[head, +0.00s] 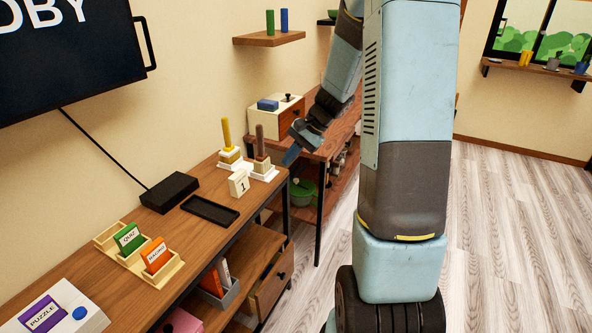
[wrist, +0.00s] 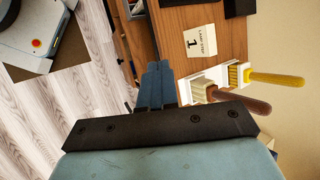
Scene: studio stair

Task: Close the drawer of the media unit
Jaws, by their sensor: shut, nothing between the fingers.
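The media unit (head: 150,240) is a long wooden unit along the left wall. Its drawer (head: 272,287), with a dark round knob on its front, is low at the unit's far end and seems to stand out from the body. How far it is out is hard to tell. My gripper (head: 291,156) is shut and empty, above and beyond the drawer, near the unit's far end. In the wrist view its blue fingers (wrist: 158,85) are together beside the edge of the wooden top (wrist: 185,45). I cannot make out the drawer clearly in the wrist view.
A second wooden desk (head: 330,145) with a small box (head: 280,115) is behind. The floor (head: 515,230) at right is clear.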

